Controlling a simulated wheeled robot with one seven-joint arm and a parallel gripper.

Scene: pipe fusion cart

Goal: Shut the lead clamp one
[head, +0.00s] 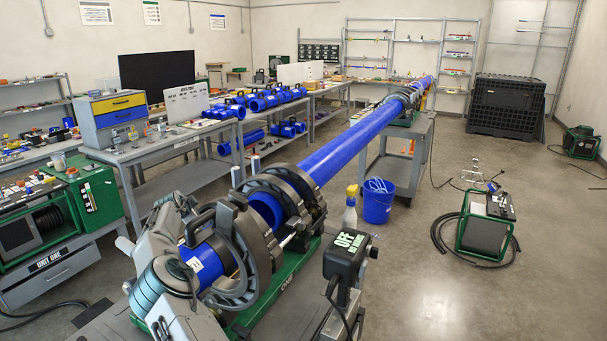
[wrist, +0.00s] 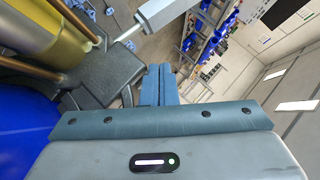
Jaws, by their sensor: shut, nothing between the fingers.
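The clamp unit shows in the head view as thick dark grey rings (head: 250,255) around a blue pipe (head: 205,262), on a green base (head: 245,315). A second ring pair (head: 305,205) stands just behind, around the long blue pipe (head: 350,145). I cannot tell which ring is lead clamp one. In the wrist view a dark grey clamp part (wrist: 105,75) lies left of my gripper (wrist: 158,70), beside a blue pipe surface (wrist: 25,135). My gripper's fingers are together and empty, apart from the clamp part as far as I can tell. The head view does not show the fingertips clearly.
A black control box (head: 347,258) on a post stands right of the clamps. A spray bottle (head: 350,212) and blue bucket (head: 378,203) are behind it. A green machine (head: 487,222) with a hose is on the right floor. A workbench (head: 150,150) is at left.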

